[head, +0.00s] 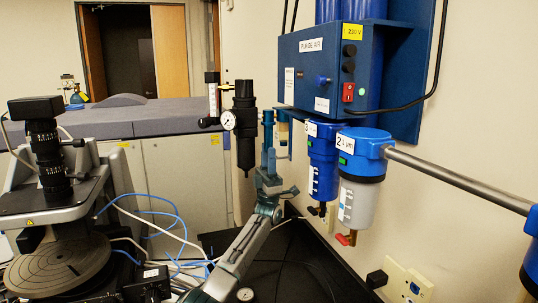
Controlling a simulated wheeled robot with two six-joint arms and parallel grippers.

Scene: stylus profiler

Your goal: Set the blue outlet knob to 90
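A small blue knob (323,80) sits on the front face of the blue box labelled PURGE AIR (333,66), at the upper right in the head view. Its setting is too small to read, and I cannot tell whether it is the outlet knob. My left gripper (268,152) points up, below and to the left of that box. My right gripper is not in view.
Blue-topped filter housings (323,160) and (362,165) hang under the box. A black regulator with a gauge (228,120) stands left of my gripper. A grey pipe (460,181) runs right. The profiler (55,210) is at the left, with loose cables (165,225) beside it.

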